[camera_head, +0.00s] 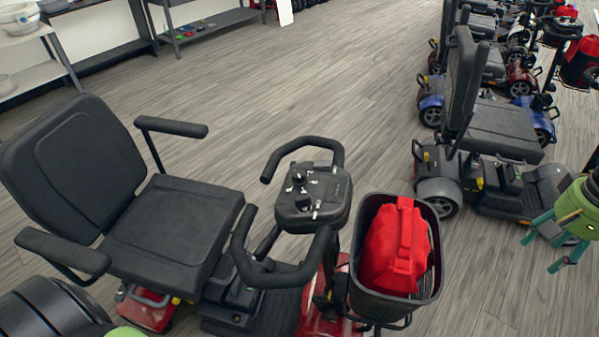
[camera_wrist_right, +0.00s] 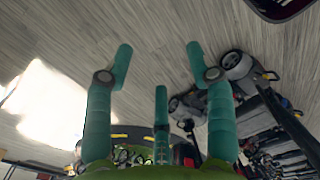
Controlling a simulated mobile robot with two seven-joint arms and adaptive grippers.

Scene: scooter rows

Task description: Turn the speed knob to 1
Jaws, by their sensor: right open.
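The near scooter's control console (camera_head: 325,192) stands between its looped black handlebars in the head view. A small black knob (camera_head: 299,177) sits on top of it with a few white marks around it; I cannot read its setting. My right gripper (camera_head: 541,250) is at the right edge, well away from the console, with its teal fingers apart and empty. The right wrist view shows the same open gripper (camera_wrist_right: 158,62) over the floor. My left gripper's fingers are out of the frame; only a dark arm part and a bit of green show at the bottom left.
The scooter's black seat (camera_head: 170,225) is left of the console. A black basket (camera_head: 368,295) holding a red bag (camera_head: 396,248) is on its right, between console and right gripper. Another scooter (camera_head: 485,170) and a row stand at right. Shelves (camera_head: 210,25) are at the back; open floor lies between.

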